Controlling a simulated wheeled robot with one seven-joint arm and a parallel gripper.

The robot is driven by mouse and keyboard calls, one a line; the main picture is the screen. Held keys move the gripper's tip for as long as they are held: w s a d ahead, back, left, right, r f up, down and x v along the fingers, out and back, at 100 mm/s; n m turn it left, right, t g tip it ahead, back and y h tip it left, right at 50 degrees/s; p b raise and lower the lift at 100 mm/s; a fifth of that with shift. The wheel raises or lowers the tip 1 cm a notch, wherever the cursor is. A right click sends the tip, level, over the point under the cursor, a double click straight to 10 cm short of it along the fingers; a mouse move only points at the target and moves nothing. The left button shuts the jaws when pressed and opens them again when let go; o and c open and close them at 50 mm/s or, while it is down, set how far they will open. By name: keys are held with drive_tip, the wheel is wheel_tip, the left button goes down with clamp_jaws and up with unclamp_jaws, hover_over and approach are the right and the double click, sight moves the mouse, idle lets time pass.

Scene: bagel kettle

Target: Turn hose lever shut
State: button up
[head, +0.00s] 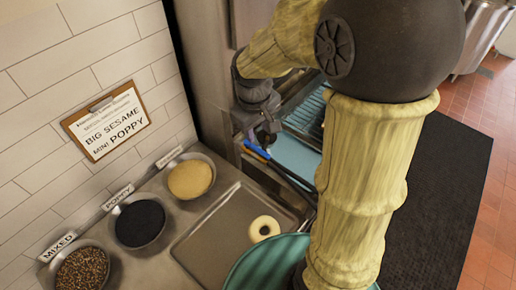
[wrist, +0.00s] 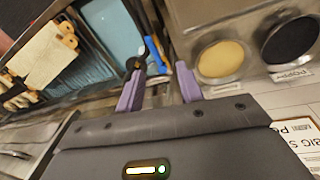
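A blue lever (head: 256,151) shows at the end of a dark rod-like hose part (head: 290,176), just below my gripper (head: 265,132) in the head view. In the wrist view the blue lever (wrist: 155,55) lies beyond and between the purple fingertips of my gripper (wrist: 161,75), with a dark round part (wrist: 135,63) by the left finger. The fingers are apart with a gap between them. I cannot tell whether either finger touches the lever. My arm hides part of the area to the right in the head view.
Bowls of tan seeds (head: 190,179), black seeds (head: 139,222) and mixed seeds (head: 82,269) line the wall. A metal tray (head: 205,250) holds a bagel (head: 264,228). A teal round rim (head: 250,265) is in front. A blue-floored basin (head: 296,155) lies behind the lever.

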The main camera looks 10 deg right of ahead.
sight(259, 150)
drive_tip(key=w, duration=0.1)
drive_tip(key=w+r+n, duration=0.1)
drive_tip(key=w+a+r+n, duration=0.1)
drive_tip(key=w, duration=0.1)
drive_tip(key=shift+a+h, duration=0.1)
drive_tip(key=shift+h, duration=0.3)
drive_tip(key=x, duration=1.1)
drive_tip(key=p+x, duration=0.1)
drive_tip(key=x, duration=0.5)
drive_tip(key=shift+s+f, duration=0.2)
drive_tip(key=shift+s, duration=0.05)
clamp_jaws()
